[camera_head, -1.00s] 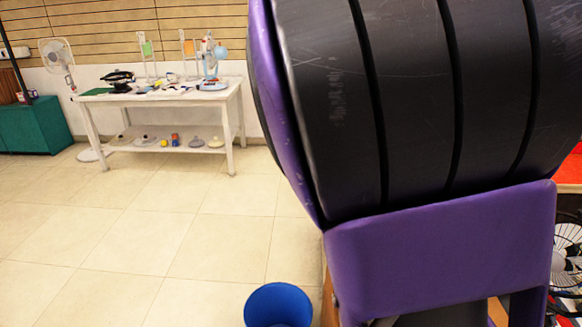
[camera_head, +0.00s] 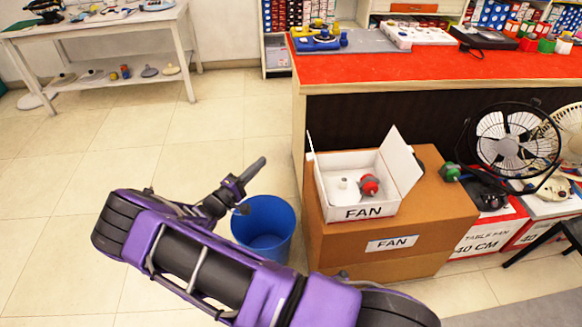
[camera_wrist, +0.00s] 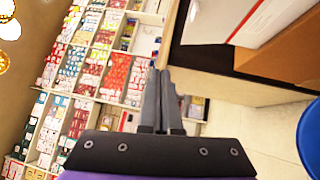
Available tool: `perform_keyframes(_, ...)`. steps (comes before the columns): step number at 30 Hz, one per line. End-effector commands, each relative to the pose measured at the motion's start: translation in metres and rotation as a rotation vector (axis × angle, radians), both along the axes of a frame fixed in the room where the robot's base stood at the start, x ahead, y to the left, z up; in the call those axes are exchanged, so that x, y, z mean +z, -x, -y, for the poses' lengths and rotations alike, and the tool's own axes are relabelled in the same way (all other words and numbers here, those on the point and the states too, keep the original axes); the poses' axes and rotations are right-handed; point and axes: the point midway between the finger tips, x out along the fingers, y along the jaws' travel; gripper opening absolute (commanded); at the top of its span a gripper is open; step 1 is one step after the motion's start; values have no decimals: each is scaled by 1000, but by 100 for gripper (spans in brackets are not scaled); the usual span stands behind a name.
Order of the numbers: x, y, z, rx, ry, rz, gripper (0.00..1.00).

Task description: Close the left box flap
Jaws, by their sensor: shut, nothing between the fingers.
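A white box (camera_head: 360,212) marked FAN stands open on a brown carton, right of centre in the head view. Its left flap (camera_head: 313,158) stands up, seen nearly edge-on. Its right flap (camera_head: 402,160) is raised and leans outward. Inside are a white part (camera_head: 344,190) and a red and grey part (camera_head: 369,186). My gripper (camera_head: 258,166) is shut and empty, left of the box and apart from it in the picture. In the wrist view the closed fingers (camera_wrist: 163,92) point toward shelves, with a white panel (camera_wrist: 215,22) beyond them at upper right.
The brown carton (camera_head: 420,220) carries the box. A blue bin (camera_head: 262,245) stands on the floor at its left, just below my gripper in the picture. A red-topped counter (camera_head: 430,64) runs behind. Fans (camera_head: 508,140) and cartons stand at right. Floor at left is clear.

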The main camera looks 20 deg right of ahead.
Motion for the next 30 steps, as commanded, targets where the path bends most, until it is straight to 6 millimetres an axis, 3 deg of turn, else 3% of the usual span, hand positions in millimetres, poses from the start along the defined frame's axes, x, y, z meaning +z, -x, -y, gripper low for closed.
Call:
perform_keyframes(1,-25,11,7,-1,37,-33,0)
perform_keyframes(3,-47,22,13,-1,69,-63,0)
perform_keyframes(8,-70,35,21,-1,105,-94,0)
perform_keyframes(14,-68,26,37,-3,107,-96,0)
perform_keyframes(26,-53,-21,104,-2,106,-96,0)
perform_keyframes(30,-45,-14,124,-2,108,-98,0)
